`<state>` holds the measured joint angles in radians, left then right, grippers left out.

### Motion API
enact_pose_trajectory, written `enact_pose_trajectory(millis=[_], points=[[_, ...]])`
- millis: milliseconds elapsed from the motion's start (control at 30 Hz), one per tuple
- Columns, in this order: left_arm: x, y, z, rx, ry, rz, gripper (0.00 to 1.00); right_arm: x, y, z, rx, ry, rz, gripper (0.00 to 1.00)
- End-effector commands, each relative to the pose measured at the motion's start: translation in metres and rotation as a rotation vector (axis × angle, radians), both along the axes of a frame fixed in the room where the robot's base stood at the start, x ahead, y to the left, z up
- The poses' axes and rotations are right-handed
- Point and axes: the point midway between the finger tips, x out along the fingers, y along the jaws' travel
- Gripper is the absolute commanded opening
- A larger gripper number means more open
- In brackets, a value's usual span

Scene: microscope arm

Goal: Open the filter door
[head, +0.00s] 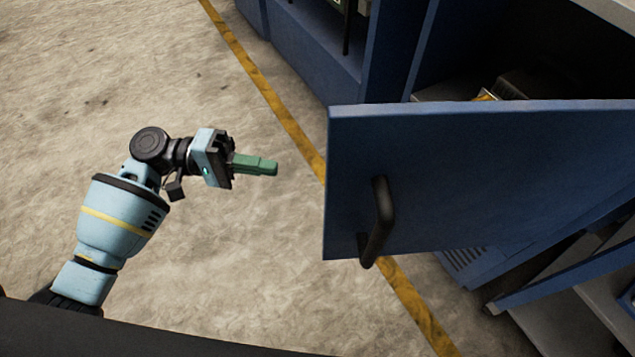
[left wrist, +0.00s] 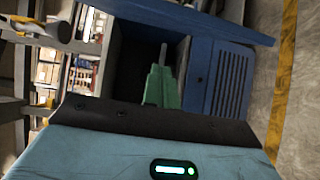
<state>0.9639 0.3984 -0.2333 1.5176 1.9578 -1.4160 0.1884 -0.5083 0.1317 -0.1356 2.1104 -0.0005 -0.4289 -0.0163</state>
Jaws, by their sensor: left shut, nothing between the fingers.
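The blue filter door (head: 470,170) stands swung open from the blue cabinet in the head view, with a black bar handle (head: 381,222) on its face near the left edge. My left gripper (head: 275,168) is shut and empty, with green fingers pointing right. It is left of the door and apart from both door and handle. In the left wrist view the green fingers (left wrist: 160,85) are together in front of the dark cabinet opening. The handle cannot be made out there. My right gripper is not in view.
The cabinet interior behind the door is dark, with a metal box (head: 540,85) inside. Another blue cabinet (head: 310,50) stands at the top. A yellow floor line (head: 270,95) runs past the door. An open drawer or shelf (head: 570,300) sits lower right. The floor at left is clear.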

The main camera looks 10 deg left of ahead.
Motion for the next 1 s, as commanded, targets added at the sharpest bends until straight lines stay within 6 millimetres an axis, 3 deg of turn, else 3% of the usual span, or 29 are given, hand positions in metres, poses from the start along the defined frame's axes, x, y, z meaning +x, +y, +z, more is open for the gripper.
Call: enact_pose_trajectory(millis=[133, 433, 1000], points=[[0.005, 0.004, 0.018, -0.035, -0.006, -0.027, 0.00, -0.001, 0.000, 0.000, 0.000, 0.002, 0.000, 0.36], [0.004, -0.005, 0.019, -0.041, -0.007, -0.029, 0.00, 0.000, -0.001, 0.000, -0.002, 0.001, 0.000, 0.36], [-0.007, -0.098, 0.018, -0.037, -0.007, -0.029, 0.00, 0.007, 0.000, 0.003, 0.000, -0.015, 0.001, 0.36]])
